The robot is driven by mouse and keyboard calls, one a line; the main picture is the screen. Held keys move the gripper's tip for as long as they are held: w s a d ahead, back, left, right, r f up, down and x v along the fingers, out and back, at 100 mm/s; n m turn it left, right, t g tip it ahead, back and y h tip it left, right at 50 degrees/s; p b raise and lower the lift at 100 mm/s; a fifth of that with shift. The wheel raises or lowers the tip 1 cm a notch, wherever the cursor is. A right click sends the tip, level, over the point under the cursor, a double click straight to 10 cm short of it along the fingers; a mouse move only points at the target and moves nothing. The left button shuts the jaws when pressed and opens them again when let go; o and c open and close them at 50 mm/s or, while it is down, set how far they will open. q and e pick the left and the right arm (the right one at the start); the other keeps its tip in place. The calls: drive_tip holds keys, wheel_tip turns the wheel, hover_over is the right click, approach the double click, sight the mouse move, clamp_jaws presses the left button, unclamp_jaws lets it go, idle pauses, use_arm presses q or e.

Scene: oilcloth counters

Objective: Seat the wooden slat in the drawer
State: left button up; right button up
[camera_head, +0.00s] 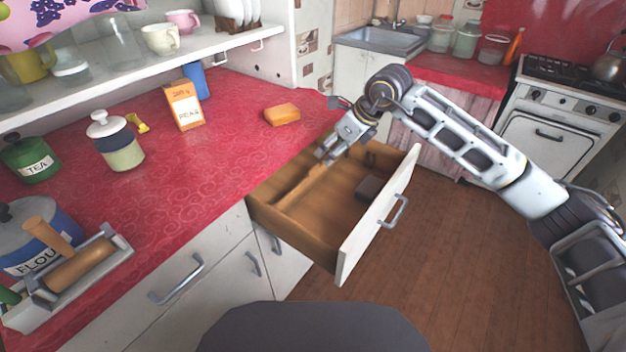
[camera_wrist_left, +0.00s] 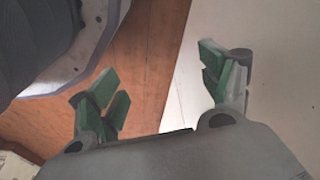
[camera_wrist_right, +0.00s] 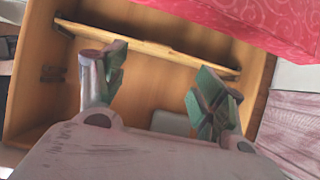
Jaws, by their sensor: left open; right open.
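The drawer (camera_head: 325,245) is pulled out below the red counter, its white front facing the floor. The wooden slat (camera_head: 298,190) lies across the drawer's inside, toward the counter side. In the right wrist view the slat (camera_wrist_right: 150,46) spans the drawer, its ends close to small dark fittings at the two side walls. I cannot tell whether both ends sit fully down in them. My right gripper (camera_head: 327,154) is open and empty above the drawer, its fingers apart from the slat in the right wrist view. My left gripper (camera_wrist_left: 160,92) is open and empty, out of the head view.
The wooden floor beyond the drawer is clear.

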sight(314, 167)
drive_tip(key=x, duration=0.6)
drive_tip(key=shift+a+f, duration=0.3)
drive_tip(key=shift+f, duration=0.05)
drive_tip(key=x, duration=0.3)
drive_tip(key=shift+s+a+r+b, duration=0.1)
drive_tip(key=shift+b, duration=0.3)
drive_tip(key=shift+a+f, duration=0.2)
drive_tip(key=shift+f, duration=0.2)
use_arm(q)
drive_tip(key=r, duration=0.1)
drive_tip(key=d+r, duration=0.1)
drive_tip(key=shift+w+r, duration=0.15)
drive_tip(key=shift+r, duration=0.25)
use_arm(e)
drive_tip(key=shift+c, duration=0.3)
use_arm(q)
drive_tip(key=shift+w, duration=0.1)
use_arm(e)
drive_tip(key=shift+w, duration=0.2)
drive_tip(key=c, duration=1.4)
